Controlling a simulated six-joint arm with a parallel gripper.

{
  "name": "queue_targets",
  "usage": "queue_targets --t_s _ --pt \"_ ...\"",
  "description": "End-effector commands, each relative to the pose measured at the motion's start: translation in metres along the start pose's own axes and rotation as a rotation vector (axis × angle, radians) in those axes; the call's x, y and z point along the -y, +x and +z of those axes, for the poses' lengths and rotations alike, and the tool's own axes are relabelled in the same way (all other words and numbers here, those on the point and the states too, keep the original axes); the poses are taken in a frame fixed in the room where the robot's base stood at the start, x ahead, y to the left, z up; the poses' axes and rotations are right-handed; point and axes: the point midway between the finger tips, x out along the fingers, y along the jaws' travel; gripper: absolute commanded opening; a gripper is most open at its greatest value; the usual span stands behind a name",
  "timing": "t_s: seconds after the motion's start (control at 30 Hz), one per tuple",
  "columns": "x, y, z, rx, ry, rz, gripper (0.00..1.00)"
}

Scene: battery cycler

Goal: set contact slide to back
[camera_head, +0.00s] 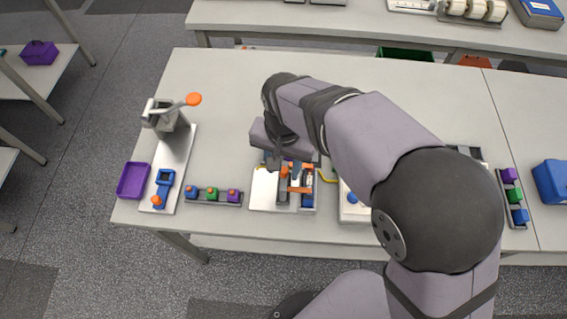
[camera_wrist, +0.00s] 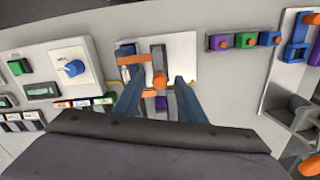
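The cycler fixture is a pale plate (camera_head: 264,190) with dark rails near the front edge of the table. It also shows in the wrist view (camera_wrist: 184,50). On it are an orange crossbar (camera_head: 301,189) and an orange knob (camera_wrist: 160,82) on a dark rail; I take these as parts of the contact slide. The crossbar (camera_wrist: 133,60) lies over a small white cell (camera_wrist: 125,74) in the wrist view. My gripper (camera_wrist: 157,86) is open, its two fingers apart on either side of the knob. I cannot tell whether either finger touches it. My wrist partly hides the fixture in the head view.
A box with a blue dial (camera_wrist: 72,68) stands beside the fixture. A rack of coloured blocks (camera_head: 213,196), a purple tray (camera_head: 133,181) and a lever press (camera_head: 165,117) are to the left in the head view.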

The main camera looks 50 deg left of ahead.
Motion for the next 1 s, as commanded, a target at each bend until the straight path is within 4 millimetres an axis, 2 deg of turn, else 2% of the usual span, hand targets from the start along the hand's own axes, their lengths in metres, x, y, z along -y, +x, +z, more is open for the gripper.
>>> queue_targets --t_s 0.17,0.2,0.33,0.37,0.53,0.8,1.0 --pt "0.0 0.0 0.0 0.0 0.0 0.0 0.37" --pt "0.0 0.0 0.0 0.0 0.0 0.0 0.34" --pt "0.0 0.0 0.0 0.0 0.0 0.0 0.03" --pt "0.0 0.0 0.0 0.0 0.0 0.0 0.0" --pt "0.002 0.0 0.001 0.0 -0.001 0.0 0.0" --pt "0.045 -0.002 0.012 0.001 -0.002 -0.001 0.0" --pt "0.054 -0.001 0.014 0.0 0.0 -0.004 0.0"
